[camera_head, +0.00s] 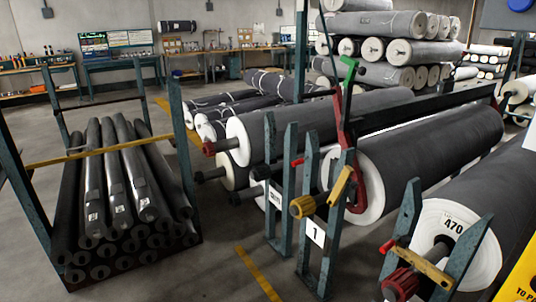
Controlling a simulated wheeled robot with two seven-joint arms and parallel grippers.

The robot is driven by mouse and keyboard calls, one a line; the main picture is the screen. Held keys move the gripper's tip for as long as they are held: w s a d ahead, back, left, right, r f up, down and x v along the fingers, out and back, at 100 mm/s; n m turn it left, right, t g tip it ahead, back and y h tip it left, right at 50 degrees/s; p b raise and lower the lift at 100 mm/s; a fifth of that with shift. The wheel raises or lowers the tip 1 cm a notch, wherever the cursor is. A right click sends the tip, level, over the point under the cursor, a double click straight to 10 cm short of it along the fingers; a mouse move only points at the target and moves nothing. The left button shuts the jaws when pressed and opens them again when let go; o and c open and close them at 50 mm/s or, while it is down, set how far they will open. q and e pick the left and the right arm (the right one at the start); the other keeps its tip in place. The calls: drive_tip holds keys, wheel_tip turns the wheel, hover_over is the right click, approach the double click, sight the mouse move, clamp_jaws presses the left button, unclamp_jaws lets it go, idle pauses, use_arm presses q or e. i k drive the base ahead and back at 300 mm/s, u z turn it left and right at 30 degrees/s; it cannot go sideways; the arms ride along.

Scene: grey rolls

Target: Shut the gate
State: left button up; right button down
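None of the parts in view is marked as the gate. A blue-green stand labelled 1 (315,232) holds the end of a large grey roll (430,150). A short yellow bar (341,184) on this stand is tilted steeply upward. A tall red lever (342,120) with a green top (348,69) rises beside it, in front of the roll's white end. On the right stand (402,228), a similar yellow bar (420,264) lies across between the two posts, in front of the roll marked 470 (453,226). Neither gripper is in view.
A rack of dark rolls (120,190) with a yellow crossbar (95,150) stands at left. More rolls are stacked at the back (380,45). Workbenches (120,65) line the far wall. Bare floor (225,225) lies between the left rack and the stands.

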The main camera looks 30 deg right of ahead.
sight(347, 172)
drive_tip(key=u, duration=0.25)
drive_tip(key=i, duration=2.05)
drive_tip(key=z, duration=1.3)
drive_tip(key=i, duration=1.1)
drive_tip(key=z, duration=0.95)
